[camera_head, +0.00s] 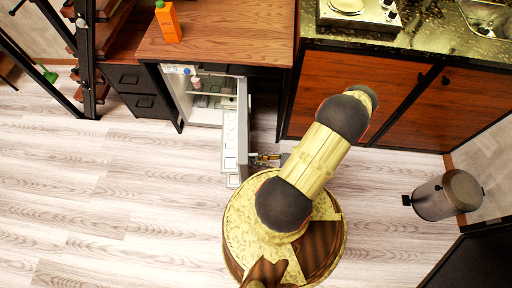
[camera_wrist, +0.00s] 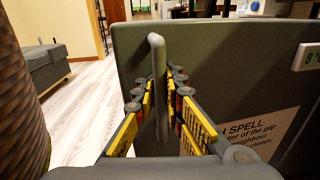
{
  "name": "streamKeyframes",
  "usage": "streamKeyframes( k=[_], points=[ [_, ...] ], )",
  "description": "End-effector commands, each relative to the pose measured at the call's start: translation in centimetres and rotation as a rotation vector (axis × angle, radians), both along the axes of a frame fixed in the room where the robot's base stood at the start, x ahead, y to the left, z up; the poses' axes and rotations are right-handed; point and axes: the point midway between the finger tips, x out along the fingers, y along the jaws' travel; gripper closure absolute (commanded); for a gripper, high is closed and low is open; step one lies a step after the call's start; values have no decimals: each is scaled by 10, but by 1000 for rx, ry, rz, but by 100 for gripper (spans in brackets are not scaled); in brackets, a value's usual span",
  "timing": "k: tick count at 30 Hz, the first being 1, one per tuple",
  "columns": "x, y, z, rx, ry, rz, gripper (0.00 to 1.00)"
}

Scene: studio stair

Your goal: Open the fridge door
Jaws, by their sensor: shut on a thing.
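The fridge (camera_head: 205,84) sits under the wooden counter in the head view, and its inside shelves show. Its door (camera_head: 236,130) stands swung out from the cabinet, towards my base. In the wrist view the grey outer face of the door (camera_wrist: 228,75) fills the right side, with a vertical bar handle (camera_wrist: 158,85) on it. My gripper (camera_wrist: 165,100) is shut on the handle, with a finger on each side of it. In the head view my gripper (camera_head: 268,158) is small beside the door's outer face, and the handle is hard to make out.
An orange bottle (camera_head: 168,22) stands on the counter (camera_head: 225,35). Black drawers (camera_head: 138,92) and a shelf rack are left of the fridge. Wooden cabinets (camera_head: 350,95) are at the right, with a metal bin (camera_head: 447,195) near the wall. The floor (camera_head: 100,190) at left is clear.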

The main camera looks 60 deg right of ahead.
Motion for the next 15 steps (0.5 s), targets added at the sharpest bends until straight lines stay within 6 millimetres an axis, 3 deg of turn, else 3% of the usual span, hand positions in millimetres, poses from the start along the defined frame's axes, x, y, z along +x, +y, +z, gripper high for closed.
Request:
streamKeyframes(
  k=[1,2,5,15],
  points=[
    [0,2,-1,1,2,2,100],
    [0,2,-1,1,2,2,90],
    [0,2,-1,1,2,2,84],
    [-2,0,0,1,0,0,84]
  ],
)
